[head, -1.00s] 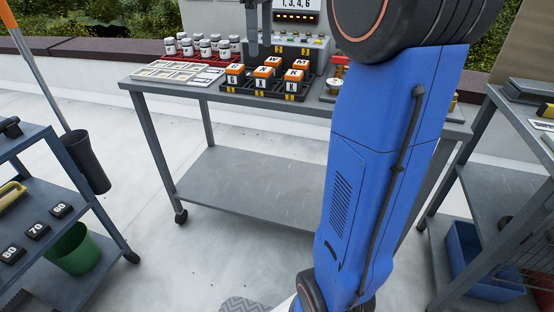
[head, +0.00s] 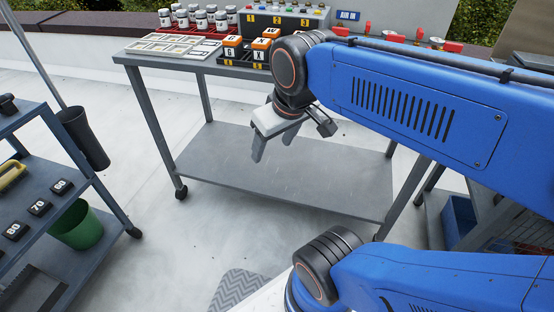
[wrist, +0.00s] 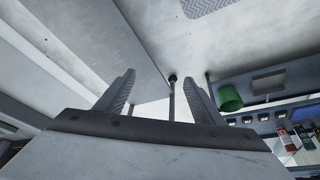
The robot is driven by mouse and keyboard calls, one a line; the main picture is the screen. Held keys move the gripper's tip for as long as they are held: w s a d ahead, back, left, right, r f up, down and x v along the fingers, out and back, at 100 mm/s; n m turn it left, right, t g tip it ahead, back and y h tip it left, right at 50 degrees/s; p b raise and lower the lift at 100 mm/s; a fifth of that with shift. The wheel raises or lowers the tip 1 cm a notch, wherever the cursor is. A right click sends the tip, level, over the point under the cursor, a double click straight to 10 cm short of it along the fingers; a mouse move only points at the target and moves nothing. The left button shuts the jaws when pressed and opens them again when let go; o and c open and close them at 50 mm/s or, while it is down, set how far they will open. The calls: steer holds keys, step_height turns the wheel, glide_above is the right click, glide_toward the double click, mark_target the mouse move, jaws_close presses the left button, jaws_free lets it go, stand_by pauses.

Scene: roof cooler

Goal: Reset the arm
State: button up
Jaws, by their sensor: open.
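My gripper (head: 272,146) hangs in front of the middle table in the head view, its fingers pointing down over the lower shelf. Its two fingers stand apart with nothing between them. In the wrist view the fingers of my gripper (wrist: 163,92) also show spread and empty, with pale floor and a table leg beyond them. My blue arm crosses the right half of the head view and hides part of the table.
The grey table (head: 150,104) bears orange-topped blocks (head: 233,42), white jars (head: 200,20) and a control box (head: 283,18). A left cart (head: 108,205) holds a green bin (head: 77,225) and number tags (head: 40,207). Floor between is clear. A right-hand cart with a blue bin (head: 458,218) is partly hidden.

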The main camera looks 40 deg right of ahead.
steer(key=f, duration=0.1)
steer(key=s+f, duration=0.2)
steer(key=shift+s+a+f+m, duration=0.1)
steer(key=shift+a+f+m, duration=0.05)
steer(key=shift+a+m, duration=0.15)
